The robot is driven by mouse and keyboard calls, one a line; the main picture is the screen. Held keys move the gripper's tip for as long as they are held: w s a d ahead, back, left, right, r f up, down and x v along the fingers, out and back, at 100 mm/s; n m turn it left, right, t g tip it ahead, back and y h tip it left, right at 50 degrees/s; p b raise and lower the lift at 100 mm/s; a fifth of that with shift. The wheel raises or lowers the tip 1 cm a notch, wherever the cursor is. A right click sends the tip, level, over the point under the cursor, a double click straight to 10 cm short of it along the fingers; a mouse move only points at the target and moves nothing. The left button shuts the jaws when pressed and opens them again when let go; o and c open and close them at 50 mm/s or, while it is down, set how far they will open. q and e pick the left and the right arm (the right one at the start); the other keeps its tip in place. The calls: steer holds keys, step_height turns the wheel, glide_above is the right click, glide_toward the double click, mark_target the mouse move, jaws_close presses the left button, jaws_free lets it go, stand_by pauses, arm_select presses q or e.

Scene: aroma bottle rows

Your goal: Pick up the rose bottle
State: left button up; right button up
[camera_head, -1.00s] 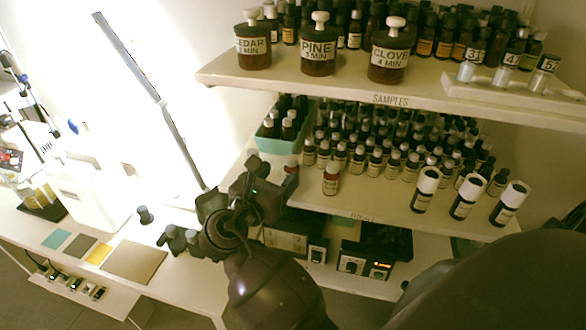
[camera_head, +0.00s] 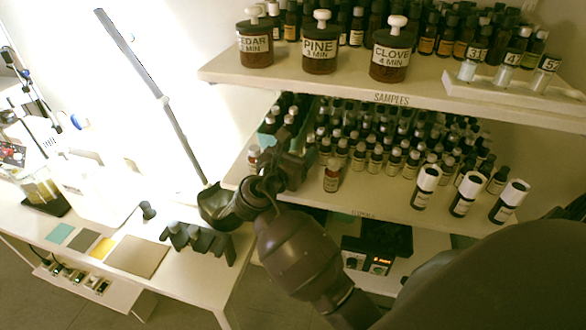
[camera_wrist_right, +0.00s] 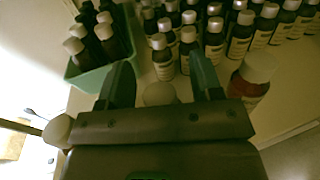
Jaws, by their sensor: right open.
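No label that I can read says rose, so I cannot tell which bottle is the rose one. My right gripper (camera_head: 291,158) is over the front left of the middle shelf, beside the teal tray. In the right wrist view its two fingers (camera_wrist_right: 163,85) are apart, with a pale bottle cap (camera_wrist_right: 158,94) low between them; the bottle's body is hidden. A reddish-brown bottle (camera_head: 332,175) with a pale cap stands just right of the gripper and also shows right of the fingers in the wrist view (camera_wrist_right: 252,78). Another capped bottle (camera_head: 253,157) stands left of the gripper.
The teal tray (camera_wrist_right: 86,82) of dark bottles is close to the left finger. Rows of small bottles (camera_head: 376,160) stand behind and right, with larger white-capped bottles (camera_head: 466,193) farther right. The upper shelf (camera_head: 330,82) with labelled jars hangs above. A lower table (camera_head: 75,222) is at left.

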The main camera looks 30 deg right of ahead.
steer(key=shift+c, duration=0.2)
steer(key=c, duration=0.9)
steer(key=shift+c, duration=0.5)
steer(key=shift+s+f, duration=0.1)
